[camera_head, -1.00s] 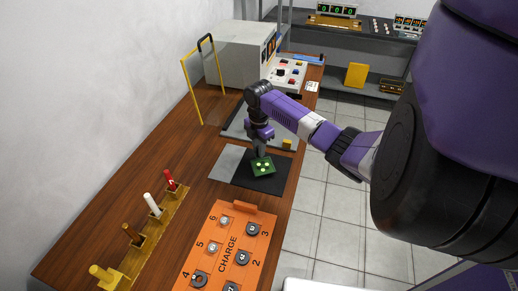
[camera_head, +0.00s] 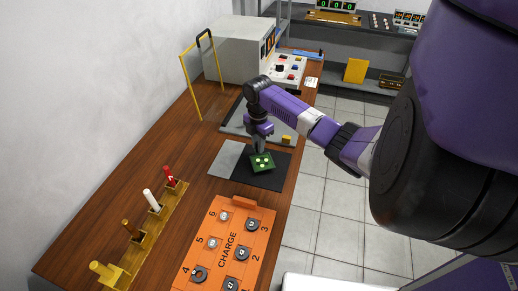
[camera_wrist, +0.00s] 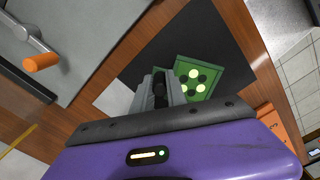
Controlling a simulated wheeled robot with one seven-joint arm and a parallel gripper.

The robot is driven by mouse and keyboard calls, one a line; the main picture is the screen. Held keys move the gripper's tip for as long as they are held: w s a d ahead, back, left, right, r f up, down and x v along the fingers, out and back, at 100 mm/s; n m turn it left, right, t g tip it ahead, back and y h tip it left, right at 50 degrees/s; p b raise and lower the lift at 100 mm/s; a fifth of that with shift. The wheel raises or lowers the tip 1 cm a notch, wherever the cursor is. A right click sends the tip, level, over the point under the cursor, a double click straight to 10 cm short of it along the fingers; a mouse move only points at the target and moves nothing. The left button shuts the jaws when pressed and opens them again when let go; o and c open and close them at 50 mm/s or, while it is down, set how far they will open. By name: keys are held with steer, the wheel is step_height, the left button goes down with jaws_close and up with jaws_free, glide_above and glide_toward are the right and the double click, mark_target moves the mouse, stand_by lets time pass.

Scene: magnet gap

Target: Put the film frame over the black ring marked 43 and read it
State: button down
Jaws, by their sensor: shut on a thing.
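The film frame (camera_head: 262,164) is a small green square with several pale yellow and dark round spots. It also shows in the wrist view (camera_wrist: 207,70). My gripper (camera_head: 258,149) is shut on its near edge, jaws pointing down. The frame is over the black square (camera_head: 270,180); I cannot tell whether it touches it. Several dark rings, such as one (camera_head: 242,254), and silver discs, such as one (camera_head: 213,244), sit on the orange CHARGE board (camera_head: 228,231). The marks on the rings are too small to read, so I cannot tell which is 43.
A yellow rack (camera_head: 160,225) with several upright rods stands left of the board. A grey plate (camera_head: 228,158) adjoins the black square. Behind are a clear yellow-edged panel (camera_head: 192,92), a grey box (camera_head: 236,55) and a button console (camera_head: 283,70). Bare wood lies between rack and board.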

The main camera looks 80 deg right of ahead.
stand_by(0.8)
step_height(320, 180, up, 4)
steer(key=p, duration=0.4)
steer(key=shift+r, duration=1)
